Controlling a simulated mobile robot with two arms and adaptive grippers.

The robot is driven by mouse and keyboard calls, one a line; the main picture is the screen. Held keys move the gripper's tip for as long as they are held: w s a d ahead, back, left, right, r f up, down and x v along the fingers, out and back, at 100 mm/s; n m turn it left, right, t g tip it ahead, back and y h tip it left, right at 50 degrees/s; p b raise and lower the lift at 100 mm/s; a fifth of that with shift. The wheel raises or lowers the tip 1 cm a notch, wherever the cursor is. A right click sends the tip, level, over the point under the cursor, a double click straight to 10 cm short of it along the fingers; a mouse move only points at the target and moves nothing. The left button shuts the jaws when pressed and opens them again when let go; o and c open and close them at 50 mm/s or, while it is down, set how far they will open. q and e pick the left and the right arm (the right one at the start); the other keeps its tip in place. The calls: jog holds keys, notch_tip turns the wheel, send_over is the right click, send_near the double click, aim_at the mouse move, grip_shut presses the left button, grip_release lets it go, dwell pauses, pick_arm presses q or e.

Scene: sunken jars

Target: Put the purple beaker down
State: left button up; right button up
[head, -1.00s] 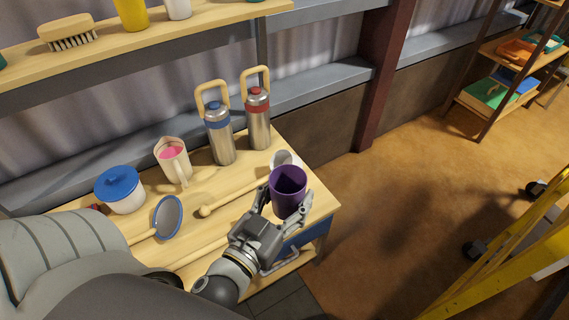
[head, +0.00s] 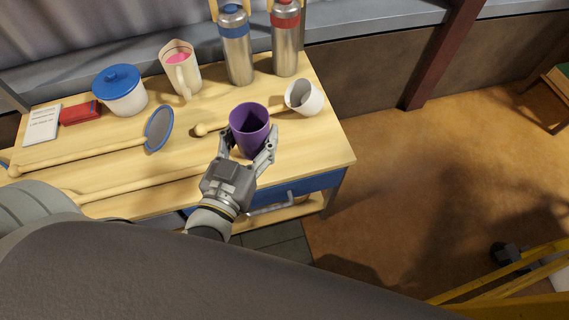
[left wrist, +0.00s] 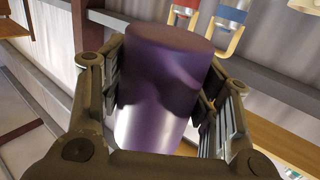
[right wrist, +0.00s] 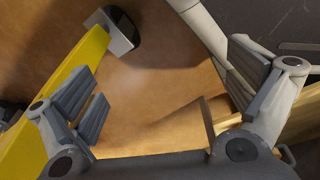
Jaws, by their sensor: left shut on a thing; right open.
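The purple beaker (head: 250,126) is in my left gripper (head: 248,150), over the right part of the wooden table (head: 310,145) in the head view. It stands about upright with its open mouth up. The left gripper is shut on it, a finger on each side. In the left wrist view the beaker (left wrist: 165,85) fills the space between the fingers. I cannot tell whether its base touches the table. My right gripper (right wrist: 150,115) is open and empty in the right wrist view, with floor beyond it.
A white cup (head: 305,98) lies tipped right of the beaker. The front right tabletop is bare.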

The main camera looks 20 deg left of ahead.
pick_arm(q)
notch_tip(320, 180, down, 10)
jog(key=d+b, duration=0.1)
jog(key=b, duration=0.7)
pick_arm(e)
jog(key=w+f, duration=0.5)
pick_arm(q)
jog(key=b, duration=0.4)
send_over(285, 155)
jog(key=f, duration=0.9)
jog(key=shift+s+f, duration=0.25)
jog(key=shift+s, duration=0.15)
jog(key=shift+w+f+b, duration=0.35)
jog(key=shift+f+b, duration=0.05)
jog(key=shift+b, duration=0.05)
notch_tip(285, 155, down, 3)
jog(key=b, duration=0.2)
jog(key=shift+w+b, duration=0.1)
jog(key=shift+b, duration=0.2)
pick_arm(e)
jog(key=w+r+t, duration=0.1)
jog(key=w+r, duration=0.1)
jog(key=r, duration=0.9)
jog(key=w+a+r, duration=0.1)
jog(key=w+r, duration=0.2)
jog(key=r, duration=0.7)
jog(key=shift+w+a+r+t, duration=0.2)
jog(key=shift+w+r+t, duration=0.1)
jog(key=shift+r+t, duration=0.1)
